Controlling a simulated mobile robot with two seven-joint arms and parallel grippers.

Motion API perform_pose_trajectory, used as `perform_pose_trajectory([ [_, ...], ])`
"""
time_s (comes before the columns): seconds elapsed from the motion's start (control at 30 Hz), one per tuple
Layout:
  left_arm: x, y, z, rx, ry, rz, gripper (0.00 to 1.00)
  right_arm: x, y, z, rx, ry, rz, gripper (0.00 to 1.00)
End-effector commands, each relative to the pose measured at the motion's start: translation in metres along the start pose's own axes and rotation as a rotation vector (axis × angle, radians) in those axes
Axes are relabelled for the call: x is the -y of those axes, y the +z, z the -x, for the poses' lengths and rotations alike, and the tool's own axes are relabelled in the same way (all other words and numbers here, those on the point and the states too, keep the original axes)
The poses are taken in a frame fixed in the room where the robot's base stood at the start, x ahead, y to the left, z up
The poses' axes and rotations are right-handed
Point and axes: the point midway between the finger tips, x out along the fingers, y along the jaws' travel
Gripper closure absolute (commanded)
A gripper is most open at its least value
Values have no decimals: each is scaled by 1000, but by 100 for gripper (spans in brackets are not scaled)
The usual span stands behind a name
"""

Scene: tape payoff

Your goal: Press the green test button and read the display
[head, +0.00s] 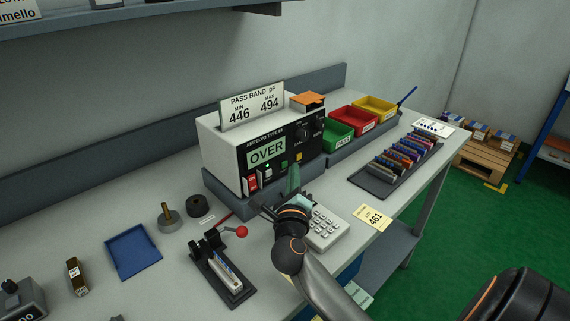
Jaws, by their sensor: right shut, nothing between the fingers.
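The tester (225,155) is a white box with a black front panel. Its green display (266,152) reads OVER. A small green button (284,166) shows low on the panel, right of a lit red switch (252,182). My right gripper (294,171) is shut and empty, with its green fingers upright just in front of the lower panel, close to the green button. I cannot tell whether the fingertips touch it. The gripper hides part of the lower panel and base. My left gripper is not in view.
A card (252,105) on top reads PASS BAND, MIN 446, 494. A keypad device (325,232) and a yellow label (372,217) reading 461 lie right of my gripper. A red-knobbed lever fixture (222,275) stands front left. Coloured bins (353,119) and a component rack (375,180) stand right.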

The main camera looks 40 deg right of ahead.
Motion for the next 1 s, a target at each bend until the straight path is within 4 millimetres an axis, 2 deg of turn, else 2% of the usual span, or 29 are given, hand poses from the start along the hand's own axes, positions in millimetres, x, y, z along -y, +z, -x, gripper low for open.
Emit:
perform_pose_trajectory([
  [0.17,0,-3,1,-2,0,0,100,3,-2,4,-1,0,1,100],
  [0.6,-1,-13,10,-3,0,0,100,24,-23,32,-1,1,1,100],
  [1.0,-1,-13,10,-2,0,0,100,25,-25,35,-1,0,0,100],
])
